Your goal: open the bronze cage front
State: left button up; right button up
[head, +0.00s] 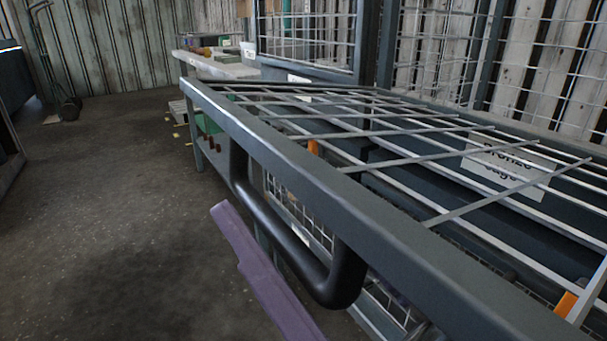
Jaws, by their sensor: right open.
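The bronze cage front (262,140) is a dark grey frame with wire mesh, seen at a steep slant across the middle and right. It appears swung out, with its near edge away from the cage body. A white label (508,170) reading "Bronze Cage" shows through the mesh. A black bar handle (290,243) hangs below the near edge. A purple part of what seems to be my right gripper (235,228) is below and left of the handle, apparently apart from it. The gripper is open and mostly hidden or out of frame. My left gripper is not in view.
A workbench (222,68) with boxes stands behind, with small items on the floor beside it. Mesh panels (305,30) rise at the back. The floor (110,200) at left is clear.

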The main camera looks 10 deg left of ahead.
jog(key=v, duration=0.8)
jog(key=shift+s+d, duration=0.2)
jog(key=shift+s, duration=0.15)
jog(key=shift+d+f, duration=0.1)
jog(key=b+v, duration=0.1)
jog(key=v, duration=1)
jog(key=shift+d+b, duration=0.3)
jog(key=shift+d, duration=0.05)
